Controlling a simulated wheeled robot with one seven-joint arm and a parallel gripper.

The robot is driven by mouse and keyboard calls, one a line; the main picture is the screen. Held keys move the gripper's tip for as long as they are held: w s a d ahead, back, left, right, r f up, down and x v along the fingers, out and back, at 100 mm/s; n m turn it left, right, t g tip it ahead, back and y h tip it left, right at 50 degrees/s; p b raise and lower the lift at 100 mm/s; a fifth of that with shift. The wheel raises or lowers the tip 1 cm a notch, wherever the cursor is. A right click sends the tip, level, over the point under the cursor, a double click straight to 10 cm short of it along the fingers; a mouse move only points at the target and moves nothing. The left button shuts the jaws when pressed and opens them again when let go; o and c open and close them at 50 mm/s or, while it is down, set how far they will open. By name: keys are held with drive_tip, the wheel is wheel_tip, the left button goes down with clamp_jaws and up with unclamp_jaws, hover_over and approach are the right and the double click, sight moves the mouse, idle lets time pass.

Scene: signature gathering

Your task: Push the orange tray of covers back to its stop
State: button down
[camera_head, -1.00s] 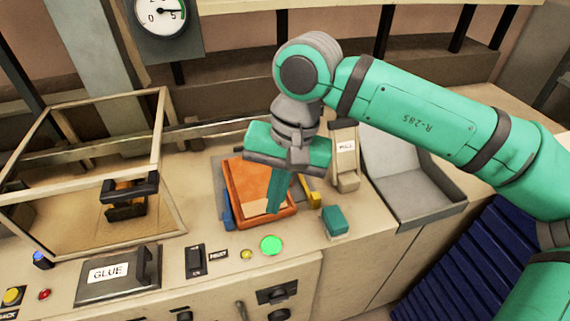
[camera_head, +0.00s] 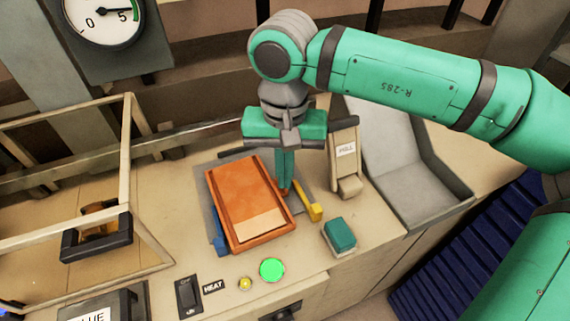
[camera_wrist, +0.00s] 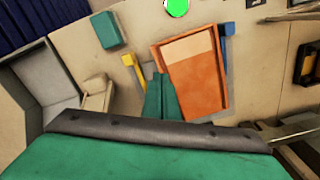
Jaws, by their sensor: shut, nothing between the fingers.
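The orange tray (camera_head: 222,205) lies on a grey bed on the bench, with a pale sheet (camera_head: 262,226) at its near end. It sits between a yellow guide (camera_head: 315,211) on the right and a blue guide (camera_head: 220,244) on the left. My gripper (camera_head: 284,188) is shut and empty, pointing down just beyond the tray's right side. In the wrist view the tray (camera_wrist: 200,88) is right of my gripper's fingers (camera_wrist: 160,80). Whether they touch the tray's edge I cannot tell. A dark bar (camera_head: 235,154) lies behind the tray, partly hidden by my gripper.
A teal block (camera_head: 340,236) sits at the right front. A pull lever (camera_head: 345,165) and a grey chute (camera_head: 395,165) stand right of my gripper. A glass-framed case (camera_head: 130,180) is at the left. A green button (camera_head: 271,269) is in front.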

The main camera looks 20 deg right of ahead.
hover_over(284, 213)
wheel_tip(284, 213, down, 7)
drive_tip(key=shift+r, duration=0.2)
drive_tip(key=w, duration=0.1)
drive_tip(key=w+d, duration=0.1)
drive_tip(key=w, duration=0.1)
drive_tip(key=shift+d+f, duration=0.15)
drive_tip(key=shift+f, duration=0.1)
drive_tip(key=shift+w+d, duration=0.25)
drive_tip(key=shift+w, duration=0.25)
drive_tip(key=shift+w, duration=0.1)
drive_tip(key=w, duration=0.1)
drive_tip(key=w+d, duration=0.1)
drive_tip(key=w, duration=0.1)
drive_tip(key=w+d, duration=0.1)
drive_tip(key=w, duration=0.1)
drive_tip(key=shift+w+d, duration=0.1)
drive_tip(key=shift+d, duration=0.05)
